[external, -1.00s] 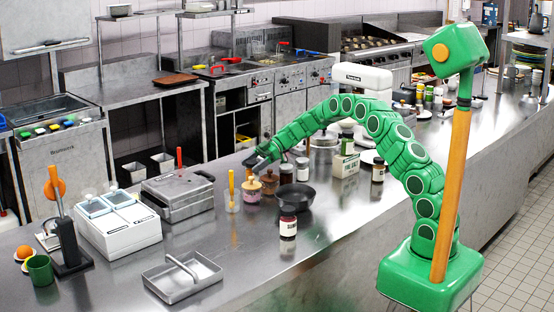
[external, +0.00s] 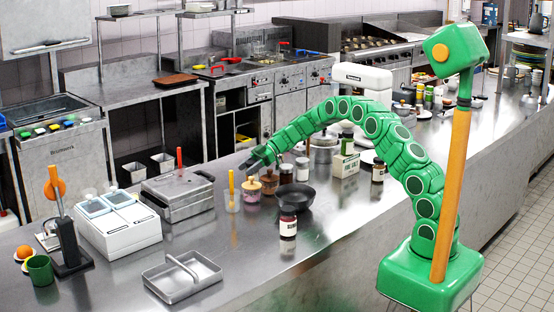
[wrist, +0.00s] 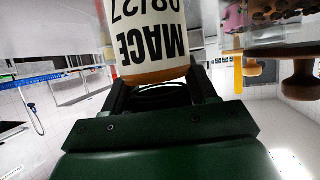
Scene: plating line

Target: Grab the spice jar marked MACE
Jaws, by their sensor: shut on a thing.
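The spice jar marked MACE (wrist: 152,42) fills the upper middle of the wrist view. Its white label reads upside down there, and an orange-brown band shows at its lower edge. My gripper (wrist: 160,92) is shut on this jar, with one dark finger on each side. In the external view my gripper (external: 249,163) is over the counter, close behind the pink jar with a wooden lid (external: 252,191). The held jar cannot be made out clearly there.
Dark-lidded jars (external: 286,174) and a white-labelled jar (external: 302,170) stand right of my gripper. A black pan (external: 296,196) and another jar (external: 288,223) are nearer the front. A glass with a yellow handle (external: 232,203) stands left.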

